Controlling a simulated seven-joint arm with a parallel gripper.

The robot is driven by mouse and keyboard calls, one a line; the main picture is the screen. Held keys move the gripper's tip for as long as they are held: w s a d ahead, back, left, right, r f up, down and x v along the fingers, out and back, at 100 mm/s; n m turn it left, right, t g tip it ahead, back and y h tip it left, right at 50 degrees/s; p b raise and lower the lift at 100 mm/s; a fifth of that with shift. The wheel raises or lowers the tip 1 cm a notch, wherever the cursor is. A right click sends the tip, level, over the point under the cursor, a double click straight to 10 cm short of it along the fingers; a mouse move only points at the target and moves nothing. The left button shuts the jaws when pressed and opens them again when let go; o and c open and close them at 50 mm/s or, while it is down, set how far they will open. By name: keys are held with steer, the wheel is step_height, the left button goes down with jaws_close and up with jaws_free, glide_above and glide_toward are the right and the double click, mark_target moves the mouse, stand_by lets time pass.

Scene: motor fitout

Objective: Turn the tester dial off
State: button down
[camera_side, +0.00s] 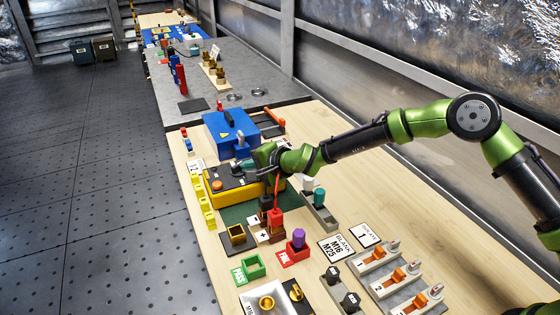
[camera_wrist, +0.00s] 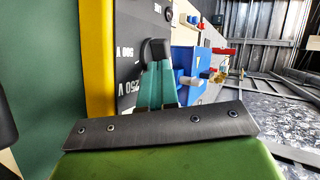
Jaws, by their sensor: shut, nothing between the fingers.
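The tester (camera_side: 238,198) is a yellow case with a black top panel, lying on the bench behind the green mat. It also shows in the wrist view as a yellow edge (camera_wrist: 97,50) and a dark panel with white voltage marks, including 250 and 500. The dial is a black knob (camera_wrist: 156,49) on that panel. My gripper (camera_side: 243,166) is low over the tester's far right part. In the wrist view its teal fingers (camera_wrist: 156,78) are together, with their tips at the dial. I cannot tell whether they touch it. The dial's pointing direction is unclear, and my gripper hides it in the side view.
Red and black blocks (camera_side: 275,217), a red bin (camera_side: 294,250) and a green bin (camera_side: 253,265) stand in front. A grey holder (camera_side: 322,215) is to the right.

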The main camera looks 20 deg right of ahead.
stand_by(0.3)
steer(key=shift+w+n+g+y, duration=0.4)
steer(key=shift+w+n+y, duration=0.15)
steer(key=shift+n+y, duration=0.25)
steer(key=shift+s+a, duration=0.1)
